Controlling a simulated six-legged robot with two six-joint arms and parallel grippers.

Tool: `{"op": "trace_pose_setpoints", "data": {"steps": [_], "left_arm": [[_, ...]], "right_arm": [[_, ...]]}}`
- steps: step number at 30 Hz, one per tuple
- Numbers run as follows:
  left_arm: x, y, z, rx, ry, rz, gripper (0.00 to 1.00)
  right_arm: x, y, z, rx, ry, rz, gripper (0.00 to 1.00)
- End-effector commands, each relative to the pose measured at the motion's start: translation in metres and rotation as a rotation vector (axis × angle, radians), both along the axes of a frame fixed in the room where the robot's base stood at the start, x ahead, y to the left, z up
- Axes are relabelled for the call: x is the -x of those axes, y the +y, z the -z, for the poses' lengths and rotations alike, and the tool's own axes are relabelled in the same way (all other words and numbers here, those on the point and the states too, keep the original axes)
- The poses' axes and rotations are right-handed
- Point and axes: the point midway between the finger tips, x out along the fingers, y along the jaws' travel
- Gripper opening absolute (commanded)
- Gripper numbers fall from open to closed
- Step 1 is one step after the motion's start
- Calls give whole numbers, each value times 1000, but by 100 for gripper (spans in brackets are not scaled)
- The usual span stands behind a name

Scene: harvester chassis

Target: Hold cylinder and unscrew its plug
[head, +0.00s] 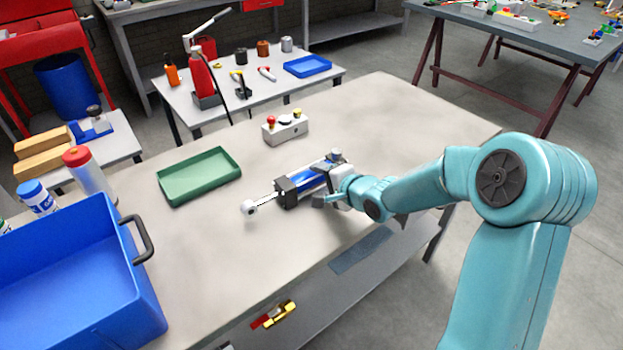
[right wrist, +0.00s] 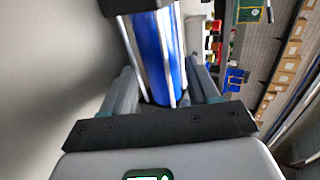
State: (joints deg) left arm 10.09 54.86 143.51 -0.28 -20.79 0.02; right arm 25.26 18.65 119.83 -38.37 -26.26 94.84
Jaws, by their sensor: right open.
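The cylinder (head: 308,181) lies on the workbench, with a blue barrel, dark end block and a rod ending in a white eye (head: 249,207) toward the left. In the right wrist view its blue barrel (right wrist: 158,55) with silver rods runs up between my fingers. My right gripper (head: 332,187) is at the cylinder's right end, its fingers open on either side of the barrel; in the wrist view the right gripper (right wrist: 165,95) shows both fingers apart. I cannot make out the plug. My left gripper is not in view.
A green tray (head: 199,177) and a small control box with a red button (head: 285,128) stand on the bench (head: 370,115). A blue bin (head: 75,285) with a dark handle is at the left. Bottles stand behind it. The bench's front middle is clear.

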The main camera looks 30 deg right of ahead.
Motion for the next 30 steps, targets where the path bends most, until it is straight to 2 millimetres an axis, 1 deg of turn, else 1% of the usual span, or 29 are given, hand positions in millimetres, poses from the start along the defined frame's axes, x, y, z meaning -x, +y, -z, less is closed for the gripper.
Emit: {"op": "trace_pose_setpoints", "data": {"steps": [1,5,12,13,14,15,17,18,21,22,30], "left_arm": [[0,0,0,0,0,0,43],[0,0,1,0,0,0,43],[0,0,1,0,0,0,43],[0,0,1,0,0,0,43],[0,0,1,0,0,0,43],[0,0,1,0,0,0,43],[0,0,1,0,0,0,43],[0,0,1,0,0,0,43],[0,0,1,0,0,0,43],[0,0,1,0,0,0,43],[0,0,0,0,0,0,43]], "right_arm": [[-8,1,5,-1,1,-2,60],[-21,2,10,-1,-1,0,60],[-23,1,11,0,-1,0,60],[-23,1,11,0,-1,0,54],[-23,1,11,0,-1,0,44],[-23,1,11,0,-1,0,31],[-23,1,11,0,-1,0,11],[-23,1,11,0,-1,0,0],[-23,1,11,0,-1,0,0],[-25,0,6,2,-13,1,0],[-24,0,5,2,-12,0,0]]}}
